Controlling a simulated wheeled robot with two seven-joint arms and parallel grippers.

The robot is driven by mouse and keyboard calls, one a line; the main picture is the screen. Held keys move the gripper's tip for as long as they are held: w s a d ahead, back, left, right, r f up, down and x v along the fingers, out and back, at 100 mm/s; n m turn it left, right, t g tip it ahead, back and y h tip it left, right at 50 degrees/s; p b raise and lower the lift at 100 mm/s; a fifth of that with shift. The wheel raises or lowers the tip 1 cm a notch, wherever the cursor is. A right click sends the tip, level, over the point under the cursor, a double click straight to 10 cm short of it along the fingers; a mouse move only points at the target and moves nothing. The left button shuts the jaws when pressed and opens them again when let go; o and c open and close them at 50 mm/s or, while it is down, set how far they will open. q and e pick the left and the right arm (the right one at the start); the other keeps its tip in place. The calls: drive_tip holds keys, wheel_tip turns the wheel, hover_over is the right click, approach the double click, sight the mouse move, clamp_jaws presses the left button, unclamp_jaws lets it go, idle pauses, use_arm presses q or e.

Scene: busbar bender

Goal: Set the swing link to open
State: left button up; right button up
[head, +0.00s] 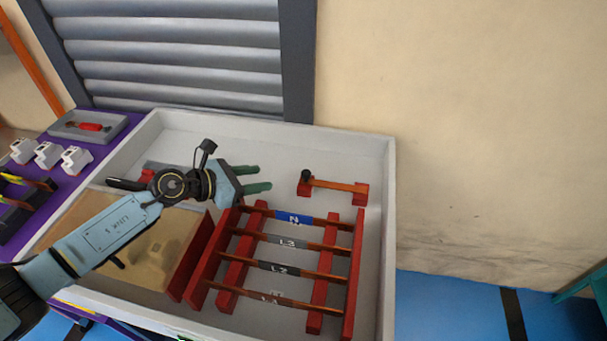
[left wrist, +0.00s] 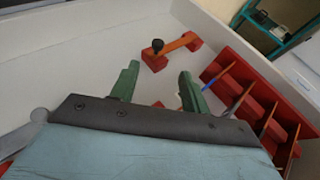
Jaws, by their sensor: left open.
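The swing link (head: 338,185) is an orange-copper bar between two red supports inside the grey tray, with a black knob (head: 306,175) at its left end. The bar lies across both supports. In the left wrist view the link (left wrist: 178,43) shows just beyond the fingertips, with its knob (left wrist: 157,46) nearest the gap. My left gripper (head: 269,176) is open and empty, its green fingers pointing right toward the knob, a short way to its left. It also shows open in the left wrist view (left wrist: 159,72). My right gripper is not in view.
Red busbar supports (head: 358,270) with several labelled copper bars stand in the tray, in front of the link. A tan panel (head: 150,262) lies under my left arm. The tray's walls (head: 394,220) surround this; a purple bench with small parts is at left.

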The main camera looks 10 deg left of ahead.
use_arm(q)
drive_tip(key=b, duration=0.1)
approach(305, 173)
drive_tip(key=x, duration=0.3)
drive_tip(key=shift+w+d+f, duration=0.2)
drive_tip(key=shift+d+f, duration=0.05)
drive_tip(key=b+x, duration=0.1)
drive_tip(key=x, duration=0.4)
drive_tip(key=shift+a+r, duration=0.1)
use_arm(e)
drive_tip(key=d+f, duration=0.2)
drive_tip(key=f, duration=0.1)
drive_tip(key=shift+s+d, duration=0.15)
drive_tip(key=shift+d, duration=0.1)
use_arm(q)
clamp_jaws()
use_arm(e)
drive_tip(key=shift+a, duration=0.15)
